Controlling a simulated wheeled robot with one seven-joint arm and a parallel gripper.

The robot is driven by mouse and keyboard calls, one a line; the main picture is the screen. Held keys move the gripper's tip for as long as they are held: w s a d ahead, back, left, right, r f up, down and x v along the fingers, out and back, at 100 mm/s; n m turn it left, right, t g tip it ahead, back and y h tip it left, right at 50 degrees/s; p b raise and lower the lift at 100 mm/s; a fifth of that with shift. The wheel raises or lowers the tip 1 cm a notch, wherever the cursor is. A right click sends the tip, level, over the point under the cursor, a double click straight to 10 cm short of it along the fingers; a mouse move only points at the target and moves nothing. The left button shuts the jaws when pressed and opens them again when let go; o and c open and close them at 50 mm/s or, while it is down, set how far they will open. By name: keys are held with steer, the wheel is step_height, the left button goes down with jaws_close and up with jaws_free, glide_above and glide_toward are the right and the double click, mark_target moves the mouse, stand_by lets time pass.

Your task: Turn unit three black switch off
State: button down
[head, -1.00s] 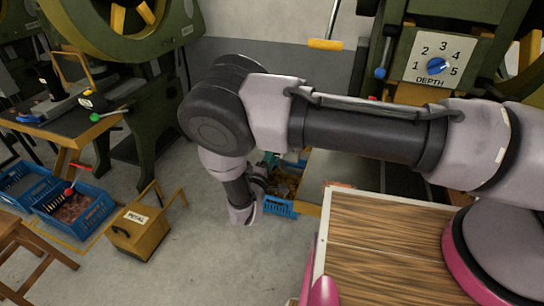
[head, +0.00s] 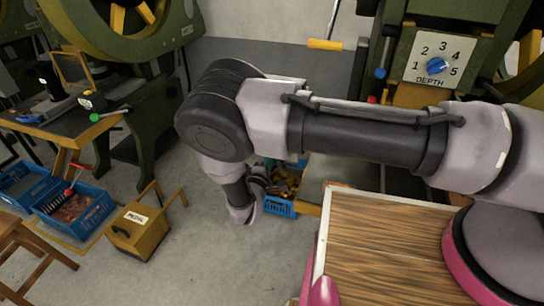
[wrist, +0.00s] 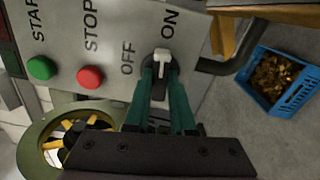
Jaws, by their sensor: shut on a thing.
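In the wrist view, my gripper (wrist: 160,84) has its two teal fingers closed around the black switch (wrist: 174,68). The switch has a white pointer (wrist: 163,57) at its top, which points up the picture toward the ON label (wrist: 170,23). The OFF label (wrist: 128,56) is to its left. No unit number shows on this panel (wrist: 205,20). In the head view, my arm hides the switch, and the gripper's fingers cannot be made out.
A green START button (wrist: 41,68) and a red STOP button (wrist: 90,77) sit left of the switch. A blue crate (wrist: 300,88) of coppery pieces stands on the floor at right. A yellow box (head: 140,229) and a wooden-topped surface (head: 385,250) flank clear floor.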

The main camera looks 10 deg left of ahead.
steer(key=shift+s+n, duration=0.1)
steer(key=shift+n, duration=8.1)
steer(key=shift+f, duration=0.1)
steer(key=c, duration=0.8)
jaws_free()
steer(key=shift+o, duration=0.2)
steer(key=s, duration=1)
steer(key=shift+s+a, duration=0.35)
steer(key=shift+a, duration=0.05)
